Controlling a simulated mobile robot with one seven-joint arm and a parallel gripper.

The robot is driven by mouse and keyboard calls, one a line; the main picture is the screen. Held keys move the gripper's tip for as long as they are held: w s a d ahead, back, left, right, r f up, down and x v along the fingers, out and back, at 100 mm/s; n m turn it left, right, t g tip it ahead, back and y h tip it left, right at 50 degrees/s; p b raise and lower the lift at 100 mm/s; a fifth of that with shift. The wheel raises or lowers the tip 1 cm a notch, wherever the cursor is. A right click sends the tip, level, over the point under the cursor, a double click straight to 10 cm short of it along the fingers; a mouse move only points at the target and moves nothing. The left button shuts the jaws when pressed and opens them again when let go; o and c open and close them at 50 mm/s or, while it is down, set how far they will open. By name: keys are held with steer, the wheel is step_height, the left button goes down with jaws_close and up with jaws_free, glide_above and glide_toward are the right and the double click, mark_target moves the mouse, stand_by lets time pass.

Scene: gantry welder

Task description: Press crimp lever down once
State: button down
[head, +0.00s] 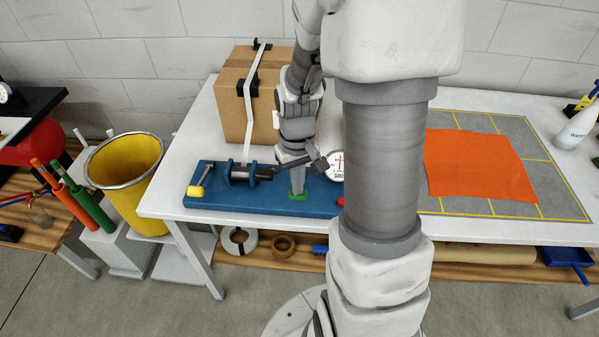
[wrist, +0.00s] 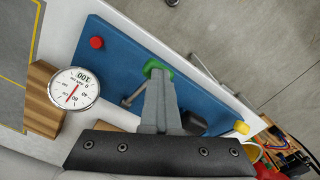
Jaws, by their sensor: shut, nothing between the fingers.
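A blue bench fixture (head: 240,206) lies along the table's front edge. It carries a dark cylinder in blue brackets (head: 240,173), a yellow-ended handle (head: 196,191) at its left and a red knob (head: 339,201) at its right. My gripper (head: 297,190) is shut and points down over the fixture. Its tips are at a green piece (head: 299,197) near the front edge, also in the wrist view (wrist: 158,69); contact is unclear. The wrist view shows a short grey rod (wrist: 133,97) beside the fingers. I cannot tell for sure which part is the crimp lever.
A taped cardboard box (head: 262,85) stands behind the fixture, and a dial gauge (wrist: 74,89) on a wooden block stands beside it. An orange cloth (head: 478,165) lies on a grey mat at the right. A yellow bin (head: 125,175) stands left of the table.

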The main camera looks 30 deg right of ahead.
steer(key=shift+w+d, duration=0.3)
steer(key=shift+w, duration=0.05)
steer(key=shift+s+a+f+b, duration=0.15)
steer(key=shift+s+f+b, duration=0.1)
steer(key=shift+f+b, duration=0.4)
steer(key=shift+s+a+f+b, duration=0.2)
steer(key=shift+f+b, duration=0.3)
steer(key=shift+f, duration=0.2)
steer(key=shift+r, duration=0.1)
step_height(320, 180, up, 4)
steer(key=p, duration=0.3)
steer(key=shift+d+f, duration=0.1)
steer(key=shift+f, duration=0.1)
step_height(320, 180, up, 7)
steer(key=p, duration=0.6)
steer(key=shift+a, duration=0.2)
steer(key=shift+r, duration=0.15)
